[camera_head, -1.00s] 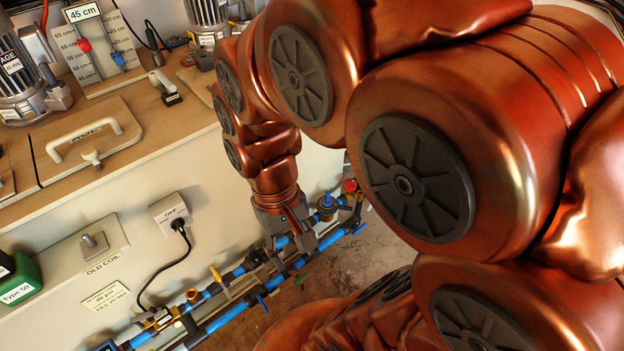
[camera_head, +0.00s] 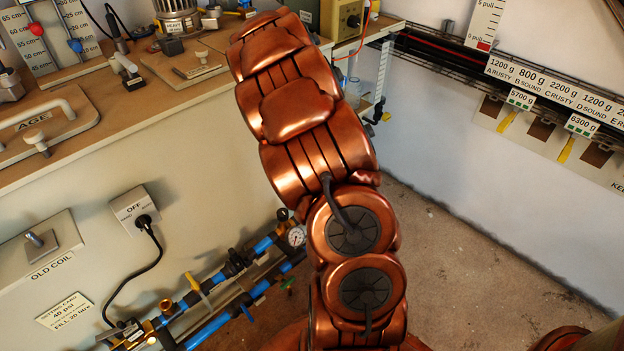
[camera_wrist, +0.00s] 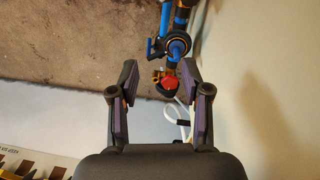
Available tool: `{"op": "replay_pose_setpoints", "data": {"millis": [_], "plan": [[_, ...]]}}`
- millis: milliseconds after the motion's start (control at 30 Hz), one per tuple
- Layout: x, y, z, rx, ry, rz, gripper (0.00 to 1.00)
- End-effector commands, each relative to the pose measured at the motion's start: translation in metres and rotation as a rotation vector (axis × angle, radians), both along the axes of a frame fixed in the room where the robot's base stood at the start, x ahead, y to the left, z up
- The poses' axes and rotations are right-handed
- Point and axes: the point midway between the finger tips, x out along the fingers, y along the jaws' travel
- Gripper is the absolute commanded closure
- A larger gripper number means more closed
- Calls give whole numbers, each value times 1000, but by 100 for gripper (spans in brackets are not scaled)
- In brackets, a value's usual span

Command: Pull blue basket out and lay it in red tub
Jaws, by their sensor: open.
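I cannot make out a blue basket or a red tub in either view. My gripper (camera_wrist: 160,77) is open and empty in the wrist view, its two dark fingers spread apart. Beyond the fingertips is a blue pipe fitting (camera_wrist: 178,48) with a dark round collar, and a red knob (camera_wrist: 168,82) shows between the fingers. I cannot tell how far these are from the fingers. In the head view my arm covers the middle, and my gripper is hidden.
Blue pipes (camera_head: 215,323) with a round gauge (camera_head: 296,236) run low along the bench front. The wooden bench top (camera_head: 110,95) holds several devices. A label rail (camera_head: 540,80) is on the right wall. Bare concrete floor (camera_head: 470,250) lies to the right.

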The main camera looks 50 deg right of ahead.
Motion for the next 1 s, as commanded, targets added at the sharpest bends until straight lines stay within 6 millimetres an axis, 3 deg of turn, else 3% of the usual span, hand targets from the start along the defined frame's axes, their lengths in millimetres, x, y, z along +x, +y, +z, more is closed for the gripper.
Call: {"op": "replay_pose_setpoints", "data": {"millis": [33, 100, 300, 533, 767, 1000], "plan": [[5, -17, -24, -2, -7, -47, 52], [12, -35, -47, 3, -19, -111, 52], [27, -71, -96, 15, -56, -247, 52], [35, -86, -120, 25, -81, -310, 52], [35, -88, -131, 25, -82, -316, 52], [34, -87, -161, 26, -79, -313, 52]]}}
